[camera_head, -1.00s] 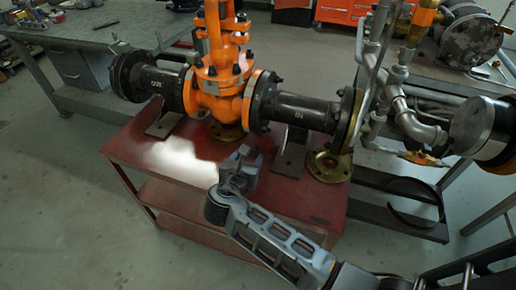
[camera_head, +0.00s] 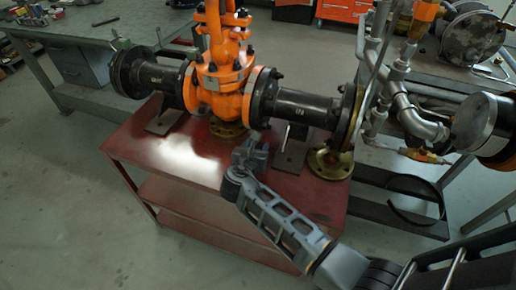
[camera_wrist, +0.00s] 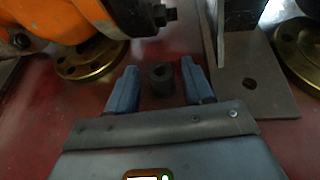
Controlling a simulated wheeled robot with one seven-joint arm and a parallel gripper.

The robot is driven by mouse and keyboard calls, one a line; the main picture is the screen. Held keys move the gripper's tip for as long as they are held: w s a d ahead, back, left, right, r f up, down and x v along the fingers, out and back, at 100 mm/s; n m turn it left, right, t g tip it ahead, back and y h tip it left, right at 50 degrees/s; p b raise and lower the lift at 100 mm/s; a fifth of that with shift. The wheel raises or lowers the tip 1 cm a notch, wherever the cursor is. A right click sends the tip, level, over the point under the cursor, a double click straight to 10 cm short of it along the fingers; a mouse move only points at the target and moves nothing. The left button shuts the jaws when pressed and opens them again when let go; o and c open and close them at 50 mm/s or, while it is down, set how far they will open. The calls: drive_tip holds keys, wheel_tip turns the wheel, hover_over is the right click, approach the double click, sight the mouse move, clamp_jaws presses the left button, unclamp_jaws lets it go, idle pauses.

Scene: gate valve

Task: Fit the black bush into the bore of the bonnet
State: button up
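The black bush (camera_wrist: 160,78) is a short dark cylinder with a hole in its top. In the wrist view it stands upright on the red table between my two blue-grey fingers. My gripper (camera_wrist: 160,84) is open, with gaps on both sides of the bush. In the head view my gripper (camera_head: 250,154) is low over the table in front of the valve, and the bush cannot be made out there. The orange gate valve (camera_head: 215,98) stands on the table with its bonnet (camera_head: 224,52) on top. I cannot see the bonnet's bore clearly.
Black pipe stubs flank the valve, each on a bracket; one bracket's plate (camera_wrist: 262,100) lies right of my fingers. A brass flange (camera_wrist: 90,62) lies to their left. A bolt of the valve overhangs just beyond the bush. The front of the red table (camera_head: 185,165) is clear.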

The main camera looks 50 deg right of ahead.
drive_tip(key=c, duration=0.9)
clamp_jaws()
drive_tip(key=shift+r, duration=0.15)
